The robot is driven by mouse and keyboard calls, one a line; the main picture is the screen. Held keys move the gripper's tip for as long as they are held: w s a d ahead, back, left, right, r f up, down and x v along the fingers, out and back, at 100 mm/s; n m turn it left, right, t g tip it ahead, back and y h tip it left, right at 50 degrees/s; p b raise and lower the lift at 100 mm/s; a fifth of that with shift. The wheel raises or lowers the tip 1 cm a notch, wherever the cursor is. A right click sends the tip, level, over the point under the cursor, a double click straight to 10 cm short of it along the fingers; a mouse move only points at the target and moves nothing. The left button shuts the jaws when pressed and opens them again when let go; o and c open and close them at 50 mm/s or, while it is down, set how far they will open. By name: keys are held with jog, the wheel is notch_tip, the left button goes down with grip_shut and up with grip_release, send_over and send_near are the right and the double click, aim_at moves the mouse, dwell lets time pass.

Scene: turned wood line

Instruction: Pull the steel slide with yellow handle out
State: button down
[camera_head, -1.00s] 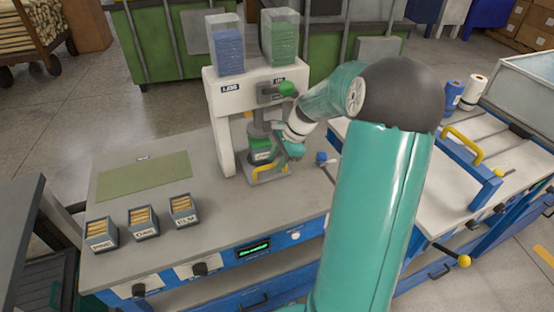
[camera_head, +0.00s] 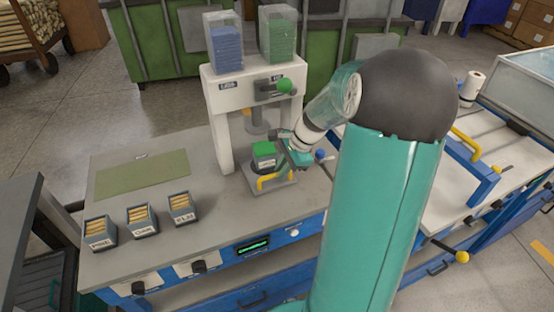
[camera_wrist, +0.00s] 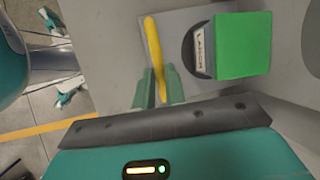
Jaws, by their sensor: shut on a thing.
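The steel slide (camera_head: 286,182) sticks out from the front of the white press, flat at bench height. Its yellow handle (camera_head: 265,183) stands at the slide's front edge and also shows in the wrist view (camera_wrist: 153,45). A green-topped grey box (camera_head: 264,150) rests on the slide, in front of the press ram; its label seems to read LARCH in the wrist view (camera_wrist: 243,45). My gripper (camera_wrist: 160,90) is shut on the yellow handle, one finger on each side of it. In the head view, my wrist partly hides the slide's right side.
Three labelled small boxes (camera_head: 141,219) and a green mat (camera_head: 142,176) are on the left of the bench.

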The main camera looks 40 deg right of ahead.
jog(key=s+a, duration=0.1)
jog(key=s, duration=0.5)
jog(key=s+a, duration=0.1)
jog(key=s, duration=0.3)
jog(key=shift+s+a, duration=0.1)
jog(key=shift+a, duration=0.25)
jog(key=c, duration=1.5)
grip_release()
jog(key=shift+s+r, duration=0.1)
jog(key=shift+s, duration=0.2)
jog(key=shift+o, duration=0.2)
jog(key=shift+w, duration=0.25)
jog(key=v, duration=1.3)
jog(key=shift+d+r, duration=0.15)
jog(key=shift+r, duration=0.1)
jog(key=shift+s, duration=0.15)
